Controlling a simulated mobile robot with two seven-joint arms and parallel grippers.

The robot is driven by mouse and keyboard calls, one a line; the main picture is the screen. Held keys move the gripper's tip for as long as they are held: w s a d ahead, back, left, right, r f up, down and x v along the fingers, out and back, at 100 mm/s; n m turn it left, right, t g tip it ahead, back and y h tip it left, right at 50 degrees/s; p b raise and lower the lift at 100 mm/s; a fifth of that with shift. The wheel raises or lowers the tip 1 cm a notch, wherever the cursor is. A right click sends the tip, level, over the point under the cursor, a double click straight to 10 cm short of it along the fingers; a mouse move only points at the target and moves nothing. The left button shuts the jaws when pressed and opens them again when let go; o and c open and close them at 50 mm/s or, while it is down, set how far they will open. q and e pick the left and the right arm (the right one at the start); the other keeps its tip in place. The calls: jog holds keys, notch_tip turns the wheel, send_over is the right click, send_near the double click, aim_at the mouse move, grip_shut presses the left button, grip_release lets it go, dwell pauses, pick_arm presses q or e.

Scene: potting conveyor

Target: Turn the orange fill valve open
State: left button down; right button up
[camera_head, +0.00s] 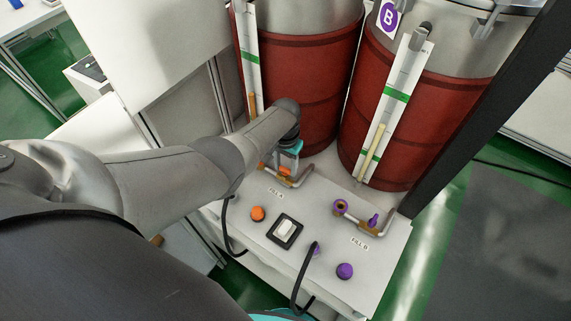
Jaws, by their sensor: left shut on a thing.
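The orange fill valve (285,171) sits on a bent pipe at the back left of the light grey panel (316,240), by the FILL A label. Only a little of its orange handle shows. My left gripper (286,160) comes down over it from above and is shut on it. The wrist and fingers hide most of the handle, so its exact angle cannot be told.
A purple valve (373,220) and purple knob (345,270) are on the panel's right. An orange knob (257,213) and a white rocker switch (285,229) are in front. Two red drums (395,130) stand behind. A dark post (480,105) rises at right.

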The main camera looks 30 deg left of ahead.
aim_at(285, 168)
pick_arm(q)
jog(key=shift+s+m, duration=0.1)
jog(key=shift+m, duration=0.5)
jog(key=shift+c, duration=1.5)
grip_release()
jog(key=shift+r, duration=0.1)
notch_tip(285, 168, up, 6)
jog(key=p, duration=0.4)
notch_tip(285, 168, up, 9)
jog(key=p, duration=0.2)
